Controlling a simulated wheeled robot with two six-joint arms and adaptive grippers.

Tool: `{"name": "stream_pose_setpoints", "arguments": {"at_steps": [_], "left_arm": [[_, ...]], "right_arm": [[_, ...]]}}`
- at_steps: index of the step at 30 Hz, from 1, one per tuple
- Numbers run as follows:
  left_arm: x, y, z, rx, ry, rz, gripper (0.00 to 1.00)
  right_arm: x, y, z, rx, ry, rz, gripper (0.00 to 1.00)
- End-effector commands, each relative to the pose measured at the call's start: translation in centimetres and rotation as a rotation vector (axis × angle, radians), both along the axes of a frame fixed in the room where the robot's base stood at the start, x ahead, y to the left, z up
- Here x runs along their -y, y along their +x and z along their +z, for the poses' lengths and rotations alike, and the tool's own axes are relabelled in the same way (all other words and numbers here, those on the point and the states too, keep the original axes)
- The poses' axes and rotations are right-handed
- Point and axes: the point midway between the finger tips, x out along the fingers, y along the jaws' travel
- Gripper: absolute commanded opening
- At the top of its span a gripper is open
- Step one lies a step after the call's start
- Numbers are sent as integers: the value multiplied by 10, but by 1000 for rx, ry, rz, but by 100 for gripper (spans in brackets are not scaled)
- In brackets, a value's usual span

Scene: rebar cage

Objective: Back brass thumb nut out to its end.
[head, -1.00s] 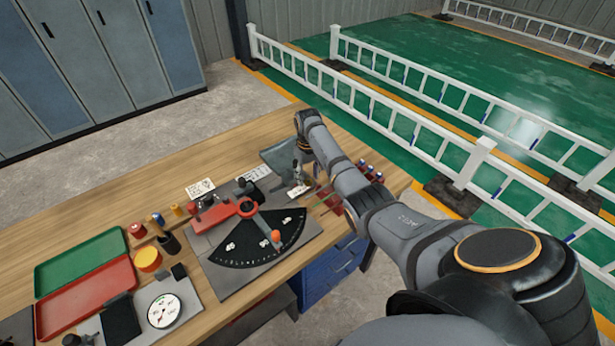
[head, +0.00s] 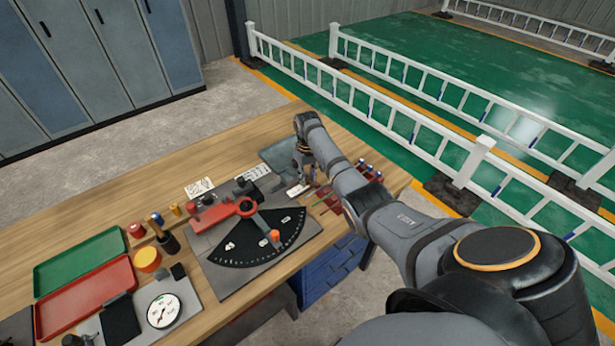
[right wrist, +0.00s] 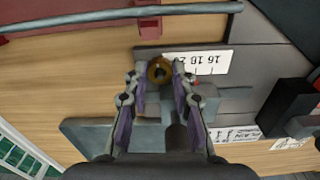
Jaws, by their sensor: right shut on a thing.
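The brass thumb nut (right wrist: 159,71) shows as a round, dark gold ring in the right wrist view. It sits between the fingertips of my right gripper (right wrist: 160,75), which is shut on it. A grey block lies below the nut, partly hidden by the fingers. In the head view my right gripper (head: 306,174) points down at the far right part of the bench, and the nut cannot be made out there. How far the nut stands from its end cannot be told. My left gripper is not in view.
A white number strip (right wrist: 212,62) lies beside the nut. Green (head: 80,256) and red (head: 85,297) trays lie at the left.

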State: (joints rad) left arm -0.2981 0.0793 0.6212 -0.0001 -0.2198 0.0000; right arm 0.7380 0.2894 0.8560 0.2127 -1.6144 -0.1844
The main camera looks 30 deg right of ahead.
Motion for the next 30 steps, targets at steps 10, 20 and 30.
{"name": "stream_pose_setpoints", "arguments": {"at_steps": [10,20,30], "left_arm": [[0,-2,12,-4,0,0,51],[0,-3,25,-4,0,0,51],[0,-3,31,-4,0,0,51]], "right_arm": [[0,0,3,0,1,175,0],[-1,1,2,1,0,462,0],[-1,1,2,2,0,697,0]]}}
